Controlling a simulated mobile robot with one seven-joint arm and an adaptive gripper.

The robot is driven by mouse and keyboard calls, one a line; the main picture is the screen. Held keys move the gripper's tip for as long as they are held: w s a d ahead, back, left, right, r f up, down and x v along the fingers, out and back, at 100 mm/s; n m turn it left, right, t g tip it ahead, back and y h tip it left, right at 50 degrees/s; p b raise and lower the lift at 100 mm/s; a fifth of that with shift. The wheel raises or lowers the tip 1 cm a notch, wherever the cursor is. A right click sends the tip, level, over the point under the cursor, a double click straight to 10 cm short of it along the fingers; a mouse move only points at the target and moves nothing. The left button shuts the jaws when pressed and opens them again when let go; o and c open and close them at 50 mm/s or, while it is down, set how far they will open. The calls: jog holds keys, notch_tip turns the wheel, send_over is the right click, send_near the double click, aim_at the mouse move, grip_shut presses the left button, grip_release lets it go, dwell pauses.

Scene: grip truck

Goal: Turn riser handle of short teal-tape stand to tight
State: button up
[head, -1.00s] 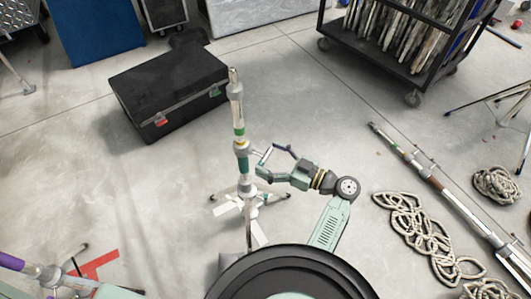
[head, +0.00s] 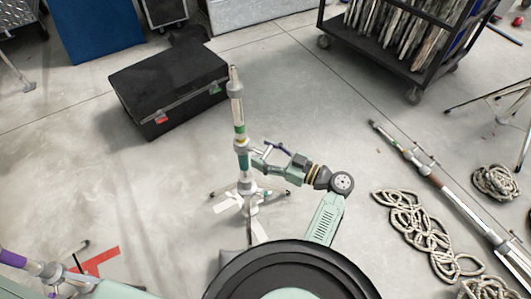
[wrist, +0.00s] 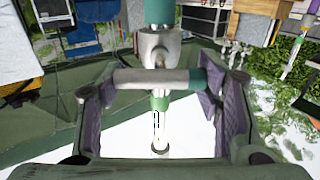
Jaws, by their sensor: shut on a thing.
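The short stand (head: 237,108) stands upright in the middle of the head view, with green and teal bands on its column and splayed legs below. In the wrist view its riser handle (wrist: 150,77) is a grey crossbar with a teal right end, lying roughly level in front of the column. My gripper (head: 258,160) is at the collar on the column's right side. In the wrist view my gripper (wrist: 152,95) has its purple-padded fingers at both ends of the bar, shut on it. The exact finger contact is partly hidden.
A black case (head: 170,88) lies behind the stand to the left. A loaded cart (head: 400,50) is at the back right. Coiled rope (head: 410,225) and a long stand (head: 435,180) lie on the right. A purple-banded stand (head: 45,268) is at the lower left.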

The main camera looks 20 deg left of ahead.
jog(key=c, duration=0.3)
jog(key=shift+m, duration=0.5)
jog(key=m, duration=0.2)
jog(key=shift+m, duration=0.4)
jog(key=m+p, duration=0.1)
jog(key=m, duration=0.3)
jog(key=shift+w+m, duration=0.15)
jog(key=shift+m, duration=0.15)
jog(key=m+p, duration=0.2)
jog(key=m, duration=0.2)
jog(key=shift+f+m+p, duration=0.15)
jog(key=shift+m+p, duration=0.95)
jog(key=shift+m, duration=0.7)
